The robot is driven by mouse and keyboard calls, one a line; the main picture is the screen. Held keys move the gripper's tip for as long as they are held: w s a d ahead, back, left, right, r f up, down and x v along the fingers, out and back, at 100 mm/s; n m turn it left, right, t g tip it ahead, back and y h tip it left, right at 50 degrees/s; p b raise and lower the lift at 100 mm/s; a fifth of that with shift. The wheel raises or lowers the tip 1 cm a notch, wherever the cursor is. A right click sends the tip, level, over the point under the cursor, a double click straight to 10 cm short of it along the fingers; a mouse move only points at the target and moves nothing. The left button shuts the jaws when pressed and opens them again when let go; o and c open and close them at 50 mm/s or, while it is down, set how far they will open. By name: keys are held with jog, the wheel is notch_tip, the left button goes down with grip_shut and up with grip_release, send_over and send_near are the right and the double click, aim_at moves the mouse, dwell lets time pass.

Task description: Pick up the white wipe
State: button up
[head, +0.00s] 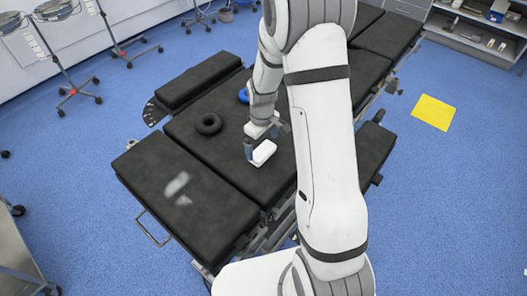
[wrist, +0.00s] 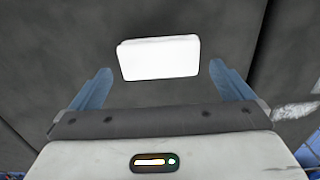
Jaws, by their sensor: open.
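The white wipe (head: 263,153) is a small white block lying on the black operating table (head: 228,168). In the wrist view the wipe (wrist: 159,58) lies just beyond the fingertips, roughly centred between them. My gripper (wrist: 160,72) is open, with one blue finger on each side and nothing between them. In the head view my gripper (head: 265,140) is low over the table, close to the wipe. I cannot tell the exact height of the fingers above the table.
A black ring (head: 208,124) lies on the table left of my gripper. A blue object (head: 243,96), partly hidden by my arm, lies behind. A pale smear (head: 177,184) marks the near-left table section. A yellow square (head: 434,112) lies on the blue floor at right.

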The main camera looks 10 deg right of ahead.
aim_at(262, 150)
jog(key=shift+f, duration=1.95)
jog(key=shift+c, duration=0.2)
jog(key=c, duration=0.7)
notch_tip(262, 150, up, 10)
jog(key=shift+r, duration=0.1)
